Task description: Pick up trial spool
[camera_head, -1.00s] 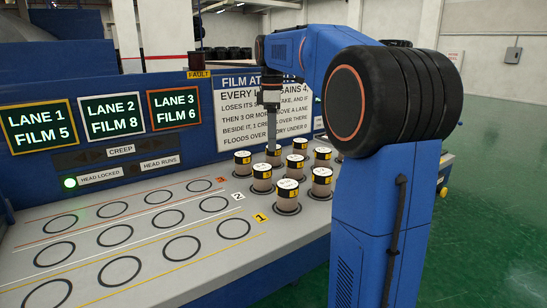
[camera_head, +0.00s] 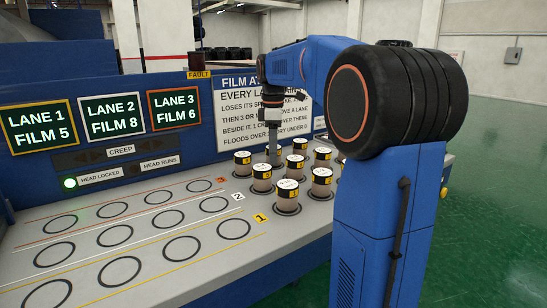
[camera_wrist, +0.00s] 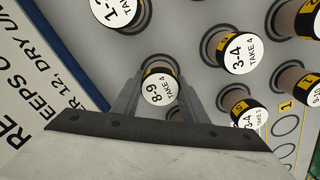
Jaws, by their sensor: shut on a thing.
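My gripper (camera_wrist: 160,95) is shut on a short spool (camera_wrist: 159,88) with a white top that reads "8-9 TAKE 4" and a black and yellow band. One finger lies on each side of it. In the head view my gripper (camera_head: 274,158) points straight down at the back of the spool group, and the held spool is mostly hidden there. Whether it has left its seat I cannot tell. The word "trial" is not readable on any spool.
Several similar spools stand close around, such as one at the front (camera_head: 287,195), one at the left (camera_head: 243,163) and a "3-4" spool (camera_wrist: 237,54). Empty ringed places (camera_head: 182,248) fill the left of the grey deck (camera_head: 150,215). A blue panel with a sign (camera_head: 250,110) rises behind.

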